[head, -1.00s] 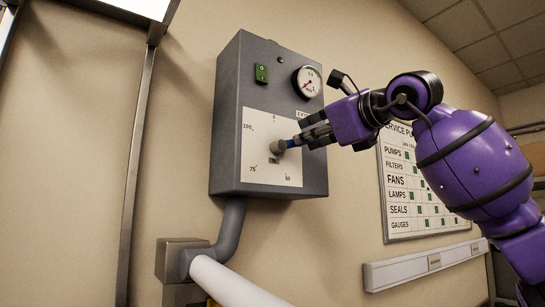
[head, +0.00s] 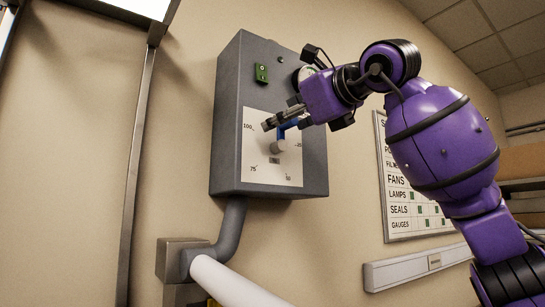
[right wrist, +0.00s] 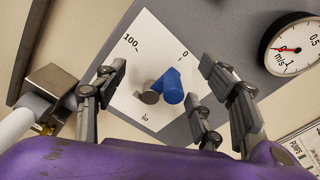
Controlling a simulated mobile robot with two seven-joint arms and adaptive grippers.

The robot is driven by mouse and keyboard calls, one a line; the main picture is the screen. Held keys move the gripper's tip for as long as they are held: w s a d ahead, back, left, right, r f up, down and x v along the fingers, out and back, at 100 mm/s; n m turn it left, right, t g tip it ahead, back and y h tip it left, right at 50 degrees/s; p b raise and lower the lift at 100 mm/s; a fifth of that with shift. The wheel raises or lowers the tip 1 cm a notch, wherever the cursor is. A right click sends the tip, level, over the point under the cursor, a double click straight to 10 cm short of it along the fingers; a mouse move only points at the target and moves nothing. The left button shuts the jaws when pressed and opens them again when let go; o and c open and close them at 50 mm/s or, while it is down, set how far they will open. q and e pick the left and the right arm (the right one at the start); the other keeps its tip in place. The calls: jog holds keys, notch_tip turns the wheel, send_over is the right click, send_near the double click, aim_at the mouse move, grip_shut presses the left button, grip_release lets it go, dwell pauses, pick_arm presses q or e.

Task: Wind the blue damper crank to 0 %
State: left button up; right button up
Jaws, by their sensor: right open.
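The damper crank has a blue arm and handle (head: 288,129) and a grey hub (head: 278,146), on a white dial plate (head: 255,172). In the head view the blue part extends up and right from the hub. In the right wrist view the blue handle (right wrist: 173,88) stands between my fingers, beside the grey hub (right wrist: 150,97). The marks 100 and 0 show above it. My right gripper (head: 282,115) is open at the upper part of the dial; its fingers (right wrist: 162,75) spread around the handle without visibly closing on it. My left gripper is out of view.
The dial is on a grey wall box (head: 228,130) with a green switch (head: 262,73). A round gauge (right wrist: 292,46) sits right of the dial, mostly hidden by my arm in the head view. A service board (head: 405,205) hangs at right. A pipe (head: 232,222) leaves the box below.

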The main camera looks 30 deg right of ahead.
jog(key=s, duration=0.8)
jog(key=shift+d+p, duration=0.35)
jog(key=shift+d, duration=0.05)
jog(key=shift+r, duration=0.1)
